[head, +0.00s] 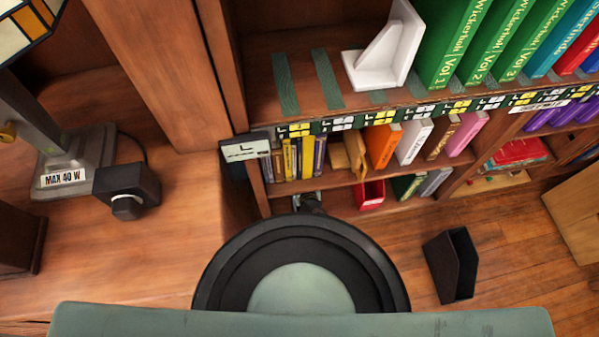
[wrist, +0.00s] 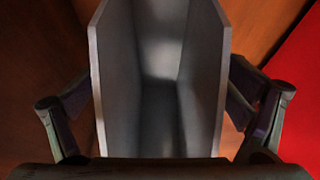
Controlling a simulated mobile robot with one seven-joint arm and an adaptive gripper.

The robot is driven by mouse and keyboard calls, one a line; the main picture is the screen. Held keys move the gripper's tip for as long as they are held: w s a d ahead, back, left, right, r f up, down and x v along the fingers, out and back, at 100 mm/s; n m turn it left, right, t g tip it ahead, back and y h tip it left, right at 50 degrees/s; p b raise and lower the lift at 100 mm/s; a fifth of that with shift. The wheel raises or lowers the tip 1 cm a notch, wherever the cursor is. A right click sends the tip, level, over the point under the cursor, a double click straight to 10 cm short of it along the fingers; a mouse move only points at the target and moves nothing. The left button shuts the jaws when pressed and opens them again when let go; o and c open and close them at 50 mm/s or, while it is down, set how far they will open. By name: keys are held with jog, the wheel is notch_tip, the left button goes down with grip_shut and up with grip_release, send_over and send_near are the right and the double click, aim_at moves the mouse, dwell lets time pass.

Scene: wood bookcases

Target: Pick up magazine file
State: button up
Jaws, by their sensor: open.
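A grey magazine file (wrist: 205,75) fills the middle of the wrist view, its open side facing the camera. My gripper (wrist: 160,108) is open, with one finger on each side of the file. I cannot tell whether the fingers touch its walls. In the head view, part of my arm end (head: 308,203) shows at the lower bookcase shelf, mostly hidden by my own round body part. I cannot clearly make out the grey file there.
A red open box (head: 370,194) stands on the low shelf right of my gripper; a red surface (wrist: 298,75) shows right in the wrist view. A dark open holder (head: 451,265) stands on the wood floor. Books and a white bookend (head: 385,58) fill upper shelves.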

jog(key=shift+w+a+f, duration=0.15)
jog(key=shift+w+f, duration=0.2)
jog(key=shift+w, duration=0.15)
jog(key=shift+r, duration=0.15)
jog(key=c, duration=1.9)
